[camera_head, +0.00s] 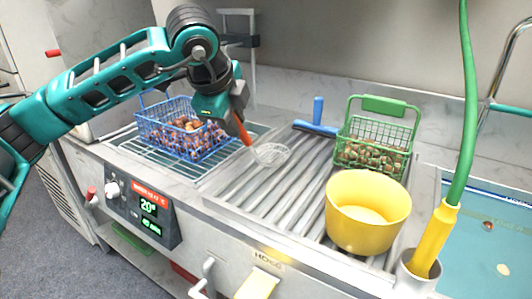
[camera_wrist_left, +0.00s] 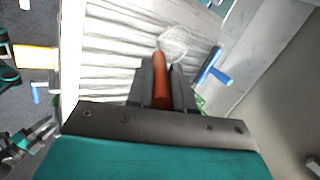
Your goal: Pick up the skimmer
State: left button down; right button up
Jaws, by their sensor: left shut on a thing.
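The skimmer has a red-orange handle and a round wire mesh head (camera_head: 272,155). My left gripper (camera_head: 238,116) is shut on the handle, which slants down to the right from the jaws. The mesh head is over the left part of the ribbed metal drainboard; I cannot tell if it touches it. In the left wrist view the skimmer's handle (camera_wrist_left: 160,75) sits between the two dark fingers (camera_wrist_left: 161,88), with the mesh head beyond them.
A blue basket of chestnuts (camera_head: 185,135) stands on a rack left of the skimmer. A green basket of chestnuts (camera_head: 372,152), a yellow bucket (camera_head: 366,222) and a blue squeegee (camera_head: 317,125) are on the drainboard. A green hose (camera_head: 468,110) rises at right beside a water basin.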

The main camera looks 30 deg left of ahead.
pick_arm(q)
jog(key=shift+r, duration=0.1)
pick_arm(e)
jog(key=shift+d, duration=0.1)
pick_arm(q)
notch_tip(320, 180, up, 20)
jog(key=p, duration=0.3)
jog(key=shift+p, duration=0.35)
pick_arm(e)
jog(key=shift+s+d+r, duration=0.4)
jog(key=shift+d+r, duration=0.25)
jog(key=shift+r, duration=0.05)
jog(key=shift+f+h, duration=0.1)
jog(key=shift+h, duration=0.2)
jog(key=shift+d, duration=0.1)
pick_arm(q)
jog(key=shift+s, duration=0.1)
pick_arm(e)
jog(key=shift+r, duration=0.2)
